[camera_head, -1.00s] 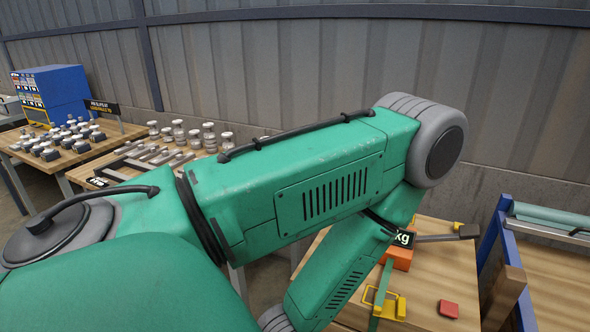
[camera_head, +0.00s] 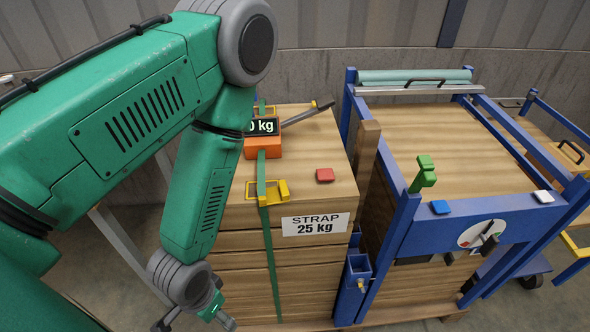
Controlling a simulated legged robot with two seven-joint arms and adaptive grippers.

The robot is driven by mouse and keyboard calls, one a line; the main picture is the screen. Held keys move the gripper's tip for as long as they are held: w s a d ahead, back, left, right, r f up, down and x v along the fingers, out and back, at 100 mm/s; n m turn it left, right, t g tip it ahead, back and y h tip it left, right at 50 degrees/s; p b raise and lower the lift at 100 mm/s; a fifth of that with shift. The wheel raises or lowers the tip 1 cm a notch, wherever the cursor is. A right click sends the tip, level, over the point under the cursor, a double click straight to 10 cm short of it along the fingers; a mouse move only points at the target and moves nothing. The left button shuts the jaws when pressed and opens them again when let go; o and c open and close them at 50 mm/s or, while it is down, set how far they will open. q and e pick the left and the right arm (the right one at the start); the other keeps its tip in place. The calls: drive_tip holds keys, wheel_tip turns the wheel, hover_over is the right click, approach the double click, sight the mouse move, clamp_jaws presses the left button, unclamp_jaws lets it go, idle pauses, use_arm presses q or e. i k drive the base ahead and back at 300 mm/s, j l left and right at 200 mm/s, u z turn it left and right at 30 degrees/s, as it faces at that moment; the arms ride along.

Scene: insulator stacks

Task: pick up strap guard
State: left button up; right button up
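A yellow bracket-like piece (camera_head: 273,191), which appears to be the strap guard, sits at the front top edge of the wooden stack (camera_head: 305,155), at the green strap (camera_head: 262,205). My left arm comes in from the left and hangs down beside the stack's left side. The end of my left gripper (camera_head: 212,313) is only partly visible at the bottom edge, below and left of the yellow piece and apart from it. Its opening cannot be made out. My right gripper is out of view.
An orange tensioner (camera_head: 261,147) with a "kg" display and dark lever (camera_head: 308,113) sits on the stack. A blue-framed table (camera_head: 405,225) with a green handle (camera_head: 424,172) and dial (camera_head: 482,234) stands right, close to the stack.

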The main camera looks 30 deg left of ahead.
sight(273, 193)
drive_tip(key=u, duration=0.75)
drive_tip(key=i+l+u, duration=0.1)
drive_tip(key=l+u, duration=0.35)
drive_tip(key=l, duration=0.3)
drive_tip(key=l+u, duration=0.5)
drive_tip(key=l, duration=0.25)
